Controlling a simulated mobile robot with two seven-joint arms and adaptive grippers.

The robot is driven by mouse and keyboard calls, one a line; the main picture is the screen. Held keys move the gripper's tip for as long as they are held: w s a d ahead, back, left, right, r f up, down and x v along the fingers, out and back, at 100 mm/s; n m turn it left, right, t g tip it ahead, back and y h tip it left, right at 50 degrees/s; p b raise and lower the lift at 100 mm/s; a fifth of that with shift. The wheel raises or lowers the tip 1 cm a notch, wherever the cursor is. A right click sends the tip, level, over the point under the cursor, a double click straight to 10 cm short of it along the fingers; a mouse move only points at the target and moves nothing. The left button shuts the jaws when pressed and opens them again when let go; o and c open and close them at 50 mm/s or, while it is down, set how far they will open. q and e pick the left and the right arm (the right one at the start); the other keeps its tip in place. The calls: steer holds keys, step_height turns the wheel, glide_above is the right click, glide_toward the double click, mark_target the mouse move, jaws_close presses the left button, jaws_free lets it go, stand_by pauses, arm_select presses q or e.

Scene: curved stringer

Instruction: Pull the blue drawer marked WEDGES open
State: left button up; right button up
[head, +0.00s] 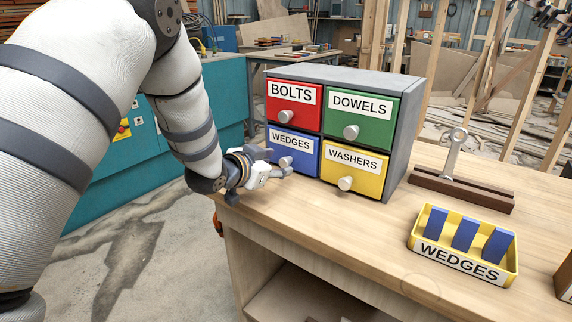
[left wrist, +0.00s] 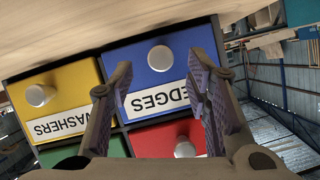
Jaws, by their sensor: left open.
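The blue drawer marked WEDGES (head: 308,162) is the lower left drawer of a grey four-drawer cabinet (head: 407,130), and it looks shut. Its pale round knob (head: 286,162) sticks out from the front. My left gripper (head: 278,172) is beside the knob, low at the drawer front, and partly overlaps it. In the left wrist view, which is upside down, my left gripper (left wrist: 160,85) is open with nothing between its fingers. The blue drawer (left wrist: 130,60) and its knob (left wrist: 159,58) appear just beyond and between the fingertips. My right gripper is not seen.
Red BOLTS (head: 293,120), green DOWELS (head: 375,130) and yellow WASHERS (head: 365,182) drawers look shut. A yellow tray of blue wedges (head: 412,240) and a brown wooden base with a metal link (head: 462,190) stand to the right. The bench top (head: 320,225) before the cabinet is clear.

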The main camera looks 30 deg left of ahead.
mark_target(283, 162)
arm_select(q)
steer(key=x, duration=0.3)
steer(key=shift+f, duration=0.15)
steer(key=shift+w, duration=0.4)
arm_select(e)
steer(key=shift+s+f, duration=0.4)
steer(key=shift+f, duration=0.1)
